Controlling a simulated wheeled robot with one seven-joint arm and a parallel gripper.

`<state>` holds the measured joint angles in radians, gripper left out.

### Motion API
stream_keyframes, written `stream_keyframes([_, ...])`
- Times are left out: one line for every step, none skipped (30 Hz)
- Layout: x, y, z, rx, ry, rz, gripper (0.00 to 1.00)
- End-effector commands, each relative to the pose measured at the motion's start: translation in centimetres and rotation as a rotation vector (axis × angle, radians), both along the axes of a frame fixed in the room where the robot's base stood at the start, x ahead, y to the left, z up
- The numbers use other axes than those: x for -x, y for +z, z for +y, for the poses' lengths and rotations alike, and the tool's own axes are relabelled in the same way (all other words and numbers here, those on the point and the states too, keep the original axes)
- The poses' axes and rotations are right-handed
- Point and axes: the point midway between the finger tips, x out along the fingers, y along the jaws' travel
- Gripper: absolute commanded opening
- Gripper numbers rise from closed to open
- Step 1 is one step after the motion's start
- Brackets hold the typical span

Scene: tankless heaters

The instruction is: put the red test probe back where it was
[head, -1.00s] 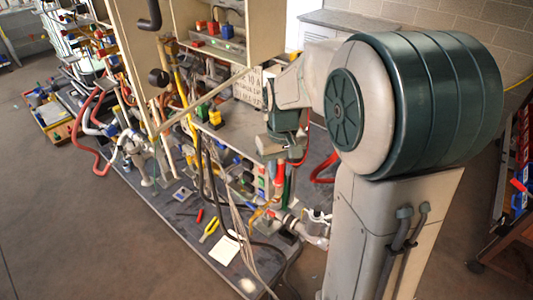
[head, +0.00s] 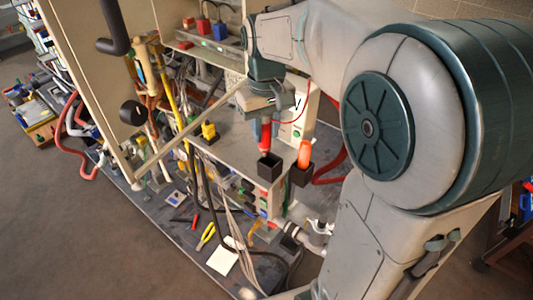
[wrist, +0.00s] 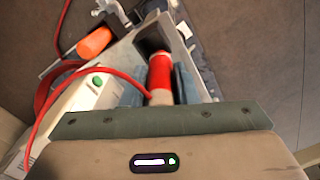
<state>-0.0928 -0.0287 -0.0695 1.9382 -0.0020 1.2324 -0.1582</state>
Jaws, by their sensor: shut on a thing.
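The red test probe (head: 265,138) is held upright between the fingers of my gripper (head: 264,122), with its lower end pointing down. In the wrist view the probe (wrist: 160,75) sits between the bluish fingers (wrist: 158,92). Directly below it is an open black square holder (head: 270,168), which also shows in the wrist view (wrist: 150,38). The probe's lower end is at the holder's mouth; I cannot tell whether its tip is inside. A red lead (wrist: 105,68) curves away from the probe to the left in the wrist view.
An orange probe (head: 304,153) stands in a second black holder (head: 302,178) just to the right. A pale box with a green button (wrist: 85,92) is close beside my gripper. Cables and pipes crowd the bench left of the holders; open floor lies in front.

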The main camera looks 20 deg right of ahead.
Motion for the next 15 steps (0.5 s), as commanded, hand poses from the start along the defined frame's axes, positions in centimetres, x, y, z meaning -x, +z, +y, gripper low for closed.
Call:
stream_keyframes([0.0,-0.9,-0.5,0.001,-0.012,0.004,0.12])
stream_keyframes([0.1,-1.4,-0.7,0.001,-0.017,0.004,0.12])
stream_keyframes([0.1,-2.0,-1.0,0.001,-0.023,0.003,0.12])
stream_keyframes([0.0,-2.3,-1.1,0.0,-0.026,0.002,0.12])
stream_keyframes([0.0,-2.6,-1.2,0.0,-0.028,0.002,0.12])
stream_keyframes([0.0,-3.0,-1.3,0.0,-0.03,0.002,0.12])
stream_keyframes([0.0,-3.2,-1.3,0.0,-0.031,0.002,0.12])
stream_keyframes([0.0,-3.5,-1.3,0.0,-0.031,0.001,0.12])
stream_keyframes([0.0,-4.0,-1.3,0.001,-0.03,0.003,0.12])
stream_keyframes([0.1,-4.5,-1.3,0.001,-0.03,0.003,0.12])
stream_keyframes([0.0,-4.9,-1.2,0.001,-0.029,0.003,0.12])
stream_keyframes([0.0,-5.5,-1.2,0.001,-0.029,0.003,0.12])
stream_keyframes([0.0,-5.9,-1.2,0.0,-0.028,0.004,0.12])
stream_keyframes([0.0,-6.3,-1.2,0.001,-0.028,0.003,0.12])
stream_keyframes([0.0,-6.6,-1.2,0.0,-0.028,0.001,0.12])
